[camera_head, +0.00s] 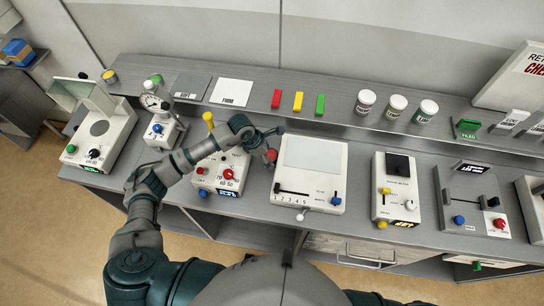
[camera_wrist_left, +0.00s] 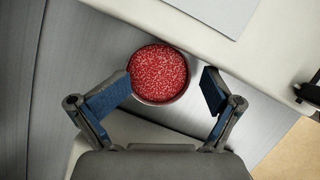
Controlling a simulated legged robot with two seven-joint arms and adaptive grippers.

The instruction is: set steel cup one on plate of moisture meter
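A steel cup (camera_wrist_left: 159,73) filled with red granules stands on the grey bench in the left wrist view. In the head view its red top (camera_head: 271,155) shows just left of a wide white device. My left gripper (camera_head: 268,142) is at the cup; in the left wrist view its blue-padded fingers (camera_wrist_left: 165,90) are open, one either side of the cup, with gaps. At the far left a white device with a raised lid has a dark round plate (camera_head: 99,128), bare; it looks like the moisture meter. My right gripper is out of view.
A wide white device (camera_head: 312,165) stands right of the cup, and a device with red and yellow knobs (camera_head: 221,172) stands left of it under my left arm. A gauge device (camera_head: 160,128) stands near the open-lidded one. Lidded jars (camera_head: 397,106) stand on the shelf behind.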

